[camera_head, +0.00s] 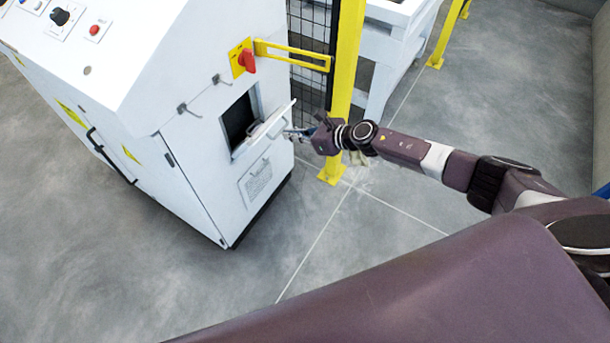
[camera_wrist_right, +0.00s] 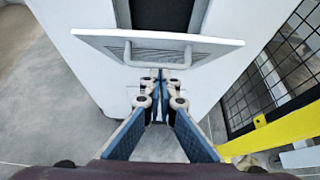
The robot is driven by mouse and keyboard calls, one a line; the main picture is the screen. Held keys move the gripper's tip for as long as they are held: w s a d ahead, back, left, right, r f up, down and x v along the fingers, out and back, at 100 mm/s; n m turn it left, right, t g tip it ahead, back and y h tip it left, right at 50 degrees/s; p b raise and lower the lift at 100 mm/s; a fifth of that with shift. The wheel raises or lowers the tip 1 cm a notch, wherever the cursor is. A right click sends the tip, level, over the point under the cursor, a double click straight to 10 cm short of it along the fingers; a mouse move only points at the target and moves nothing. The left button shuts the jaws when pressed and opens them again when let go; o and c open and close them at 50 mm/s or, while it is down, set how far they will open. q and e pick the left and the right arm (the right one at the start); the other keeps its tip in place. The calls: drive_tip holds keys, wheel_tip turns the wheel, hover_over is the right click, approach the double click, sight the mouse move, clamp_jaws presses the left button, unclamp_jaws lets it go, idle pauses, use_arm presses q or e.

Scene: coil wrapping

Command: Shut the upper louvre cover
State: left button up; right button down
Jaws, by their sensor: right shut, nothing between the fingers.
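The upper louvre cover (camera_head: 265,130) is a white flap with a bar handle on the white cabinet (camera_head: 200,170). It stands open, tilted out from the cabinet face, and the dark opening (camera_head: 239,119) behind it shows. In the right wrist view the cover (camera_wrist_right: 215,45) spans the picture above my fingertips, with the dark opening (camera_wrist_right: 160,14) beyond. My right gripper (camera_head: 290,133) is shut and empty beside the cover's outer side. In the wrist view its fingertips (camera_wrist_right: 160,76) are just below the handle; I cannot tell whether they touch. My left gripper is not in view.
A closed lower panel (camera_head: 256,183) sits below the opening. A red switch (camera_head: 247,62) and yellow bracket (camera_head: 300,55) stick out above. A yellow post (camera_head: 346,70) and mesh fence (camera_head: 311,65) stand close by. The floor in front is clear.

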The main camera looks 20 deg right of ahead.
drive_tip(key=w+a+r+p, duration=0.1)
drive_tip(key=r, duration=0.1)
drive_tip(key=w+a+r+p, duration=0.1)
drive_tip(key=w+a+r, duration=0.1)
drive_tip(key=w+a+r+p, duration=0.1)
drive_tip(key=w, duration=0.1)
drive_tip(key=shift+w+a+r, duration=0.15)
drive_tip(key=shift+w+r, duration=0.05)
drive_tip(key=shift+r, duration=0.2)
drive_tip(key=shift+w+a+r+p, duration=0.2)
drive_tip(key=shift+w+a, duration=0.2)
drive_tip(key=shift+w, duration=0.15)
drive_tip(key=shift+w+a+r+p, duration=0.1)
drive_tip(key=shift+w+a+r, duration=0.05)
drive_tip(key=shift+w+a, duration=0.45)
drive_tip(key=shift+w, duration=0.15)
drive_tip(key=shift+w+a+r, duration=0.45)
drive_tip(key=shift+w+a, duration=0.1)
drive_tip(key=shift+w, duration=0.15)
